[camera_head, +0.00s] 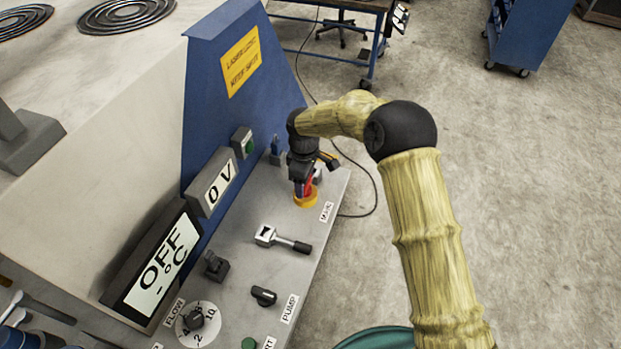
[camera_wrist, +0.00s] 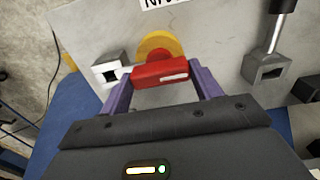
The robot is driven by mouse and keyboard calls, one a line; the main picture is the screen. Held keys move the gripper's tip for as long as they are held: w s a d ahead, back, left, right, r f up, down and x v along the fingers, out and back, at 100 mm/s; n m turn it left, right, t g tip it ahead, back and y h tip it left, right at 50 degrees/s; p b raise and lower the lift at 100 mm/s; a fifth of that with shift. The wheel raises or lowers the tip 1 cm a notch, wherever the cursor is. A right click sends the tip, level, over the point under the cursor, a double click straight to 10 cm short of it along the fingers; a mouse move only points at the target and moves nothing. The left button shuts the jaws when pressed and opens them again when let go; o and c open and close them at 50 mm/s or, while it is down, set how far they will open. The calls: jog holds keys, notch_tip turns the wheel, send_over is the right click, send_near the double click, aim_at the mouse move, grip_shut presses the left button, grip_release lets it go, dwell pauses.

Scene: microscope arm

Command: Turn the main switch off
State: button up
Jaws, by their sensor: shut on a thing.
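The main switch has a red handle (camera_wrist: 160,73) on a yellow round base (camera_wrist: 157,45). In the head view its yellow base (camera_head: 305,200) sits at the far right of the grey panel, beside the "MAIN" label (camera_head: 327,212). My gripper (camera_head: 303,182) reaches down onto it from above. In the wrist view the two purple fingers of my gripper (camera_wrist: 158,84) are at either end of the red handle, shut on it. In the head view my gripper covers most of the handle.
A black lever (camera_head: 285,241), a pump knob (camera_head: 264,296) and a flow dial (camera_head: 194,320) stand on the panel nearby. Displays read "0 V" (camera_head: 213,182) and "OFF -°C" (camera_head: 155,265). A blue upright panel (camera_head: 225,110) rises behind. Open floor lies to the right.

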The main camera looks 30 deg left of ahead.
jog(key=o, duration=1.4)
notch_tip(320, 180, up, 17)
jog(key=b, duration=0.3)
jog(key=shift+r, duration=0.2)
jog(key=shift+d, duration=0.15)
